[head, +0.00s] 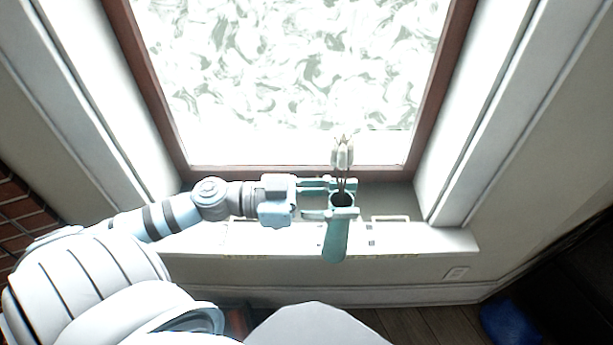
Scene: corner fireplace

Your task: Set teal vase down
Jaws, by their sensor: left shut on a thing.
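The teal vase (336,240) is in the middle of the head view, with a dark round mouth and pale flower buds (343,153) on thin stems rising from it. My left gripper (340,199) reaches in from the left and is shut on the vase near its mouth, one finger on each side. The vase appears over the white window sill (433,238). I cannot tell from this angle whether its base touches anything. My right gripper is out of view.
A brown-framed window (300,75) with a bright patterned pane stands behind the sill. A white wall outlet (456,273) is below the sill at right. A blue object (509,322) lies at the lower right. Brick (22,212) shows at the left edge.

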